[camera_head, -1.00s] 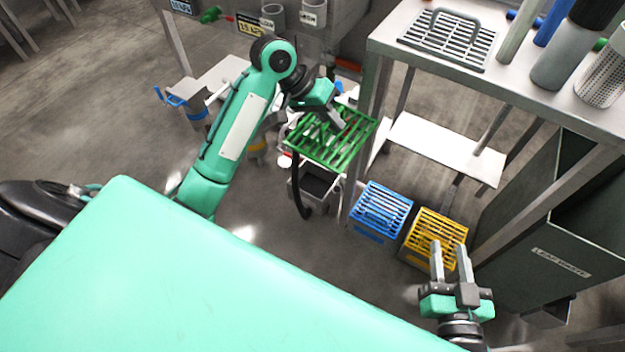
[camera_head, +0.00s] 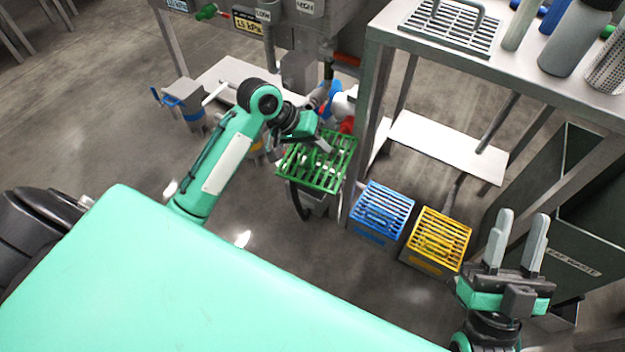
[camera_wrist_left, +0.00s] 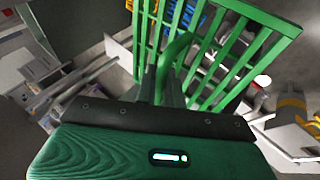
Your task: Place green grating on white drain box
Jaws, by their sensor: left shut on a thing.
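The green grating (camera_head: 328,172) is a slatted panel with a handle, held in the air in the head view. My left gripper (camera_head: 322,144) is shut on its handle. In the left wrist view the green grating (camera_wrist_left: 240,55) spreads out beyond my left gripper (camera_wrist_left: 165,85), whose fingers close on the green handle. A box (camera_head: 318,205) shows partly below the grating in the head view; the grating hides most of it, so I cannot tell whether they touch. My right gripper (camera_head: 515,240) is at the lower right, empty, with its two fingers apart.
A box with a blue grating (camera_head: 382,210) and a box with a yellow grating (camera_head: 438,238) stand on the floor to the right. A metal table (camera_head: 400,45) holds a grey grating (camera_head: 450,27) and bottles. A dark green waste bin (camera_head: 560,220) stands at the right.

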